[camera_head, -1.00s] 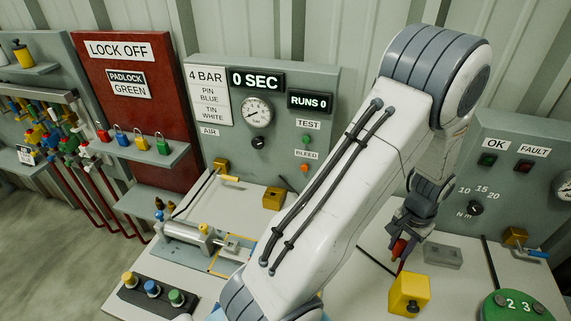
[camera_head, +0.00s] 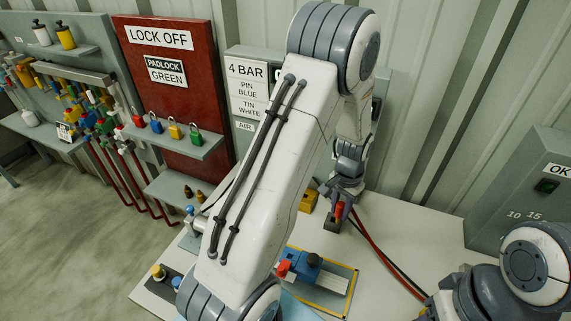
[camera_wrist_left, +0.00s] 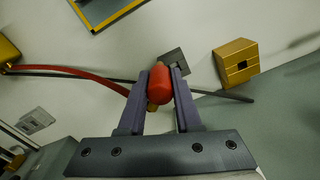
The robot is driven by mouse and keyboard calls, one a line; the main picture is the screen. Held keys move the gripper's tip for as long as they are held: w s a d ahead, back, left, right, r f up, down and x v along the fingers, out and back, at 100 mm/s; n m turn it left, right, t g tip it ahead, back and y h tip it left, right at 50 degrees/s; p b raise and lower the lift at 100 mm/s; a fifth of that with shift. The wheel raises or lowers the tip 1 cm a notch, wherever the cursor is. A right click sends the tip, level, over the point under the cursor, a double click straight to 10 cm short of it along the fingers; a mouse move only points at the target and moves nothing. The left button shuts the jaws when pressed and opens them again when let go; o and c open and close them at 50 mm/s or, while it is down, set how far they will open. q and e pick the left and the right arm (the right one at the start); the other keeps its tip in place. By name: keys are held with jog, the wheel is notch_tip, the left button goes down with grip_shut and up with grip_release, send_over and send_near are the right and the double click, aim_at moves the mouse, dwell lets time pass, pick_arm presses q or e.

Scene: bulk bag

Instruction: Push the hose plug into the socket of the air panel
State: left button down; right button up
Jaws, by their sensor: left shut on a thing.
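My left gripper (camera_head: 341,204) is shut on the red hose plug (camera_head: 339,211). In the left wrist view the gripper (camera_wrist_left: 160,82) has the red plug (camera_wrist_left: 159,88) between its fingers. A small dark grey block with a square opening (camera_wrist_left: 176,58) is just beyond the plug; whether they touch is unclear. The dark block (camera_head: 332,224) also shows under the plug in the head view. The air panel (camera_head: 243,138) is mostly hidden behind my left arm. My right arm enters at the lower right, and its jaws cannot be made out.
A yellow block with a dark opening (camera_wrist_left: 237,64) stands to the right of the dark block. A red hose (camera_head: 378,252) and a black line cross the white table. A blue clamp-like fixture (camera_head: 305,272) sits in a yellow-edged area. A red lock-off board (camera_head: 170,90) stands at left.

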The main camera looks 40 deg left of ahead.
pick_arm(q)
jog(key=w+a+r+m+p, duration=0.2)
jog(key=a+m+p, duration=0.2)
jog(key=a, duration=0.3)
jog(key=w+a+r+m+p, duration=0.2)
jog(key=a+m+p, duration=0.2)
jog(key=a, duration=0.2)
jog(key=shift+a+f+b, duration=0.2)
jog(key=shift+f+b, duration=0.7)
jog(key=shift+f, duration=0.35)
jog(key=shift+a+f+b, duration=0.2)
jog(key=shift+f+b, duration=0.65)
jog(key=shift+f, duration=0.35)
pick_arm(e)
jog(key=shift+a+r, duration=0.1)
jog(key=shift+r, duration=2.8)
pick_arm(q)
jog(key=shift+s+f+b, duration=0.1)
jog(key=shift+f+b, duration=1.4)
jog(key=shift+f, duration=0.55)
pick_arm(e)
jog(key=shift+f, duration=1.5)
pick_arm(q)
jog(key=c, duration=0.5)
grip_release()
